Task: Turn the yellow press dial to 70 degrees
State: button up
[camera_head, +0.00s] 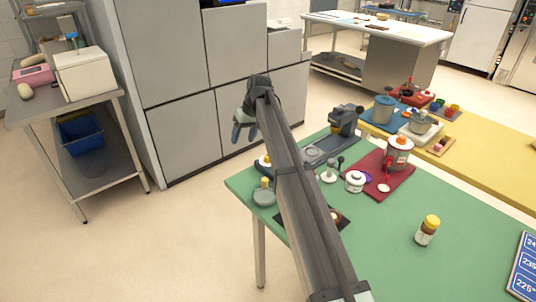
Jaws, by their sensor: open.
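My gripper (244,134) hangs in the air beyond the back left of the green table, in front of the grey cabinets. Its two greenish fingers point down and are apart, with nothing between them. On the table's left corner stands a low grey-green round piece with a yellow knob (264,183). Just behind it is a dark piece with a small yellow top (266,160), partly hidden by my arm. Either yellow part may be the press dial; I cannot tell which, nor read any angle. My gripper is apart from both, above and behind them.
The green table (400,245) also holds a dark grey machine (344,120), a red mat (401,183) with a red-and-grey pot (398,153), a white lidded pot (355,181) and a yellow-capped jar (427,230). My arm crosses above the table and hides its left part. The table's front middle is clear.

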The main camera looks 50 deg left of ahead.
jog(key=w+d+r+n+t+h, duration=0.2)
jog(key=w+d+r+h, duration=0.1)
jog(key=w+d+r, duration=0.3)
jog(key=f, duration=0.5)
jog(key=w+a+f, duration=0.1)
jog(key=f, duration=0.9)
jog(key=shift+w+a, duration=0.15)
jog(key=shift+a, duration=0.05)
jog(key=shift+r, duration=0.1)
jog(key=c, duration=1)
